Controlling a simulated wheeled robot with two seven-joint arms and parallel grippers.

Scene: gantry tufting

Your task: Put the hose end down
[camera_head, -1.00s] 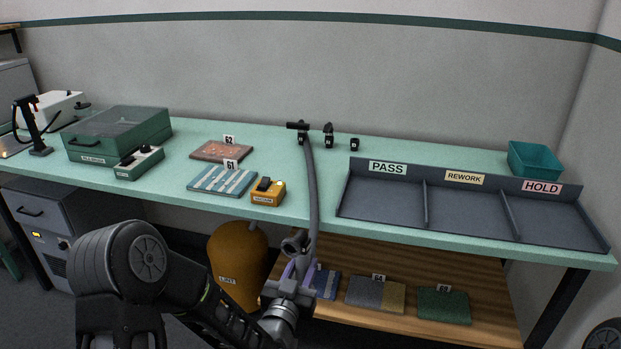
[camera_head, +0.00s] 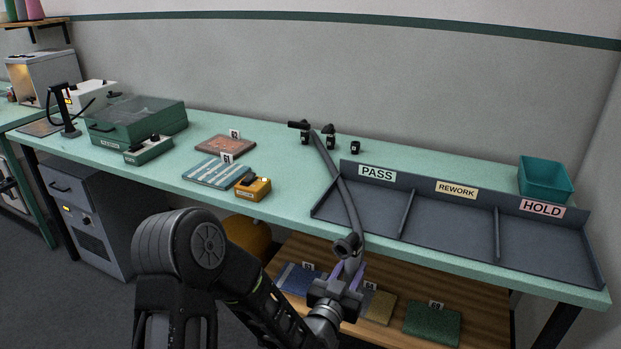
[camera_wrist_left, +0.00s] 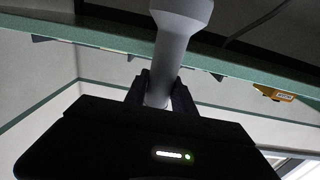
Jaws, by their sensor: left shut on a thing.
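A grey hose (camera_head: 341,192) runs from a black fitting at the back of the bench, across the PASS end of the tray and over the front edge. Its end (camera_head: 347,246) hangs in front of the bench, with a round nozzle. My left gripper (camera_head: 345,277) is shut on the hose end, below the bench top's height in the picture and in front of the lower shelf. In the left wrist view the hose end (camera_wrist_left: 178,40) stands between the fingers (camera_wrist_left: 160,92). My right gripper is not in view.
The mint bench top (camera_head: 290,190) holds a dark tray (camera_head: 450,216) marked PASS, REWORK and HOLD, a teal bin (camera_head: 545,178), a yellow device (camera_head: 253,188), tufted samples (camera_head: 220,173) and a green case (camera_head: 137,120). A wooden shelf (camera_head: 385,322) is below.

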